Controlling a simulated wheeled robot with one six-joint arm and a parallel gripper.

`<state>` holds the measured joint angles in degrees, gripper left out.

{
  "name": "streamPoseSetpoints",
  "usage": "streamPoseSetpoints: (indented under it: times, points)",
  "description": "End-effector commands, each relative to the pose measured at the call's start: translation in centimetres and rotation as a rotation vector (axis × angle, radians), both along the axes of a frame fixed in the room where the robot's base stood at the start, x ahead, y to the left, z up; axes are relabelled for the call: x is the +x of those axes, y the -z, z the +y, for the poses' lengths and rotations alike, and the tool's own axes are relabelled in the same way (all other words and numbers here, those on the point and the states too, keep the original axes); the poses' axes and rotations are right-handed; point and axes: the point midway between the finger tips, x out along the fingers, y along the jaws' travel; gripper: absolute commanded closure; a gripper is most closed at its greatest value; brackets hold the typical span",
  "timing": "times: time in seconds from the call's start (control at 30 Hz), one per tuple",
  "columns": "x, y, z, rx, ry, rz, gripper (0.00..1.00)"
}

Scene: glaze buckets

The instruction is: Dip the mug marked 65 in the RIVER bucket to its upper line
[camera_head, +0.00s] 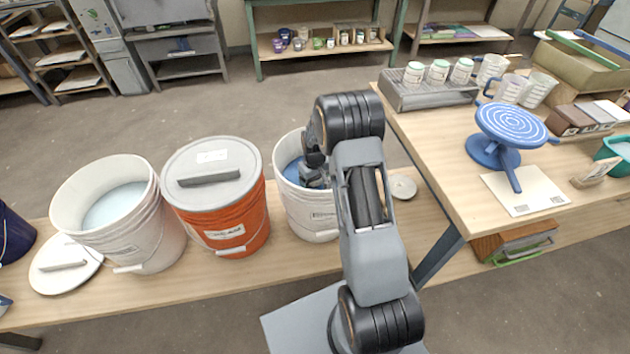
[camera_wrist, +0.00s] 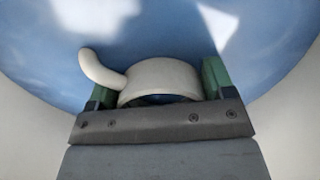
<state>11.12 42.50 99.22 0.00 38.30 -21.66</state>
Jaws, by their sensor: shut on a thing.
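My gripper (camera_wrist: 157,84) is shut on a cream mug (camera_wrist: 160,76), with one green finger on each side in the wrist view. The mug's handle (camera_wrist: 100,70) points up and to the left. Its marking is not visible. Blue glaze (camera_wrist: 60,45) lies around the mug inside a white bucket; I cannot tell how deep the mug sits or see any line on it. In the head view my gripper (camera_head: 313,177) reaches into that white bucket (camera_head: 308,222), and the arm hides part of it. The bucket's label is too small to read, and the mug is hidden there.
An orange bucket (camera_head: 240,228) with a grey lid stands close on the left. An open white bucket (camera_head: 165,240) of pale glaze is farther left, beside a loose lid (camera_head: 50,280). The right-hand table (camera_head: 440,130) holds mugs, a rack and a blue banding wheel (camera_head: 510,122).

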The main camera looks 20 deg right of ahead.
Motion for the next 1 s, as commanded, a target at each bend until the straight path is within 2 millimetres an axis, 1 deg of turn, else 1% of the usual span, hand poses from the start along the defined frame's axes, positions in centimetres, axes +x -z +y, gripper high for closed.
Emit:
streamPoseSetpoints:
  times: [0.5,0.63,0.77,1.0]
  points:
    - [0.0,-0.1,0.0,0.000,0.000,-0.001,0.58]
    - [0.0,-0.4,0.0,-0.001,0.000,-0.001,0.58]
    - [0.1,-1.2,0.0,-0.001,0.000,-0.002,0.58]
    - [0.1,-3.6,0.0,-0.001,0.000,-0.002,0.58]
